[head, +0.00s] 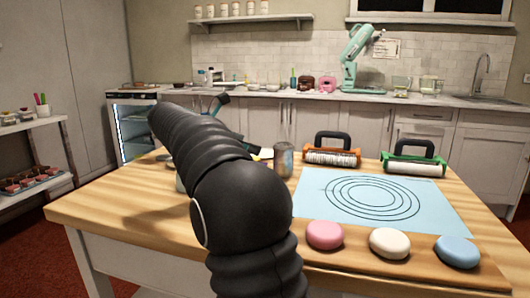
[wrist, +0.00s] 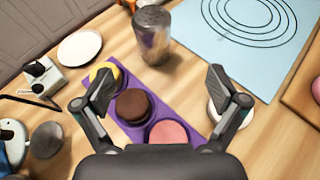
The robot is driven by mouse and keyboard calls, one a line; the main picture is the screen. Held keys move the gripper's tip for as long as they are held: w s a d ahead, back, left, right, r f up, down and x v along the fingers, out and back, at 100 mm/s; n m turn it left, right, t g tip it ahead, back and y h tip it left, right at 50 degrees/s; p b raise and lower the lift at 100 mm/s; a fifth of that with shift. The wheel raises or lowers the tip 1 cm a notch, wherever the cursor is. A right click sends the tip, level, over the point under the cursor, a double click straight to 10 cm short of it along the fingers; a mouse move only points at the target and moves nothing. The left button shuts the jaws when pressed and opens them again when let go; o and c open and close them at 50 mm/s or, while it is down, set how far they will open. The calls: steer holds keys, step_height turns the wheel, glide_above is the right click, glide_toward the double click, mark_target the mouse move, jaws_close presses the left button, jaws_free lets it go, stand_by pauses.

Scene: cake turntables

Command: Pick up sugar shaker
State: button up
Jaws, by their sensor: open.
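The sugar shaker (wrist: 153,38) is a metal cylinder with a grey domed top, standing on the wooden table in the upper middle of the wrist view. In the head view the shaker (head: 283,160) stands just right of my arm, left of the blue mat. My gripper (wrist: 162,90) is open and empty in the wrist view. Its fingers are spread over a purple mat, short of the shaker, with the shaker beyond the gap between them. My arm hides the gripper in the head view.
The purple mat (wrist: 178,102) bears a yellow, a brown and a pink cake. A white plate (wrist: 80,47) lies left of the shaker. The blue mat (head: 323,194) lies to its right. Orange (head: 333,157) and green (head: 414,167) framed rollers stand behind. Three coloured discs line the front edge.

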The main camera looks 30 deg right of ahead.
mark_target(274, 149)
steer(key=x, duration=0.2)
steer(key=w+x, duration=0.1)
steer(key=x, duration=0.4)
steer(key=shift+w+d+r+b, duration=0.15)
steer(key=shift+w+d+b, duration=0.15)
steer(key=shift+d, duration=0.2)
steer(key=shift+x, duration=3.15)
steer(key=shift+s+r, duration=0.1)
steer(key=c, duration=1.5)
